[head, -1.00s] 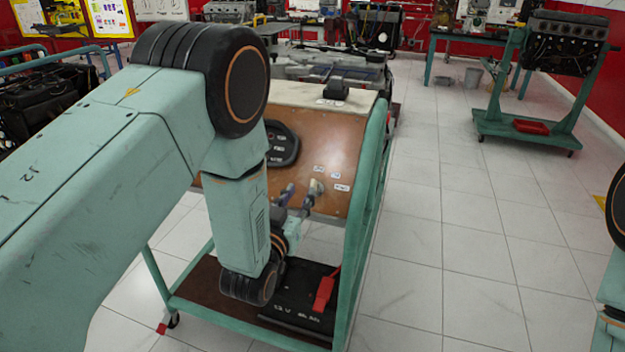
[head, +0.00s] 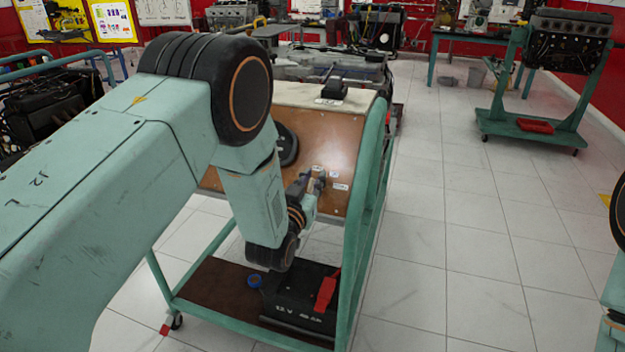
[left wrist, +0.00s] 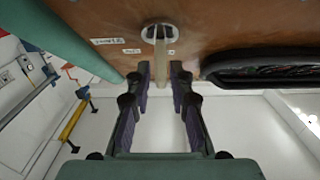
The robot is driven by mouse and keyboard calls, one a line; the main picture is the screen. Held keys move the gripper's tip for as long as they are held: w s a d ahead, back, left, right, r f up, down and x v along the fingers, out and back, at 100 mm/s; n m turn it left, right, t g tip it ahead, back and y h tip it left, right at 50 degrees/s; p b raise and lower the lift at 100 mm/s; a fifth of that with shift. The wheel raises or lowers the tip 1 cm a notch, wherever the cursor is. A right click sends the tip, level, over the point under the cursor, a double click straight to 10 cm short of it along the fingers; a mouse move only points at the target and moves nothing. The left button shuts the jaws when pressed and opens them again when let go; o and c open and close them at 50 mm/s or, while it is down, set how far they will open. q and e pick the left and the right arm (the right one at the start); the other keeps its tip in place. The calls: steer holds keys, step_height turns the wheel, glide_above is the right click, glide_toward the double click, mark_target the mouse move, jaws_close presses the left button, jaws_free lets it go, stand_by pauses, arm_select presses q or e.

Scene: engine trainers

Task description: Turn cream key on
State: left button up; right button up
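The cream key (left wrist: 160,46) sits in a round dark switch on the brown panel (head: 335,130), and it shows at the top middle of the left wrist view. My left gripper (left wrist: 161,74) is open, with one finger on each side of the key's near end. Gaps show between the fingers and the key, so I see no contact. In the head view my left gripper (head: 314,181) is up against the panel's lower part and mostly covers the key. My right gripper is out of view.
The panel stands on a green wheeled frame (head: 368,210) with a black battery (head: 300,300) on its lower shelf. White labels (head: 340,187) are near the key. Open tiled floor lies to the right.

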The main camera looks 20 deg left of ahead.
arm_select(q)
steer(key=shift+s+a, duration=0.1)
steer(key=shift+a, duration=0.2)
steer(key=c, duration=0.3)
steer(key=shift+d, duration=0.35)
jaws_close()
steer(key=shift+a, duration=0.25)
steer(key=shift+d+r+m+h, duration=0.1)
steer(key=shift+d+m+h, duration=0.1)
steer(key=shift+m+h, duration=0.15)
steer(key=shift+a+m+h, duration=0.1)
steer(key=shift+m+h, duration=0.15)
steer(key=shift+m, duration=0.3)
steer(key=m+h, duration=0.2)
steer(key=m, duration=0.1)
steer(key=shift+g+h, duration=0.3)
steer(key=shift+g, duration=0.1)
steer(key=shift+d+m+g+h+p, duration=0.2)
steer(key=shift+m+g+h, duration=0.25)
steer(key=shift+m, duration=0.5)
steer(key=shift+d+m+g+h+p, duration=0.15)
steer(key=shift+m+g+h, duration=0.15)
steer(key=shift+m+h, duration=0.5)
steer(key=shift+d+m+g+h+p, duration=0.1)
steer(key=shift+m+g+h+p, duration=0.2)
steer(key=shift+m, duration=0.85)
steer(key=shift+g, duration=0.25)
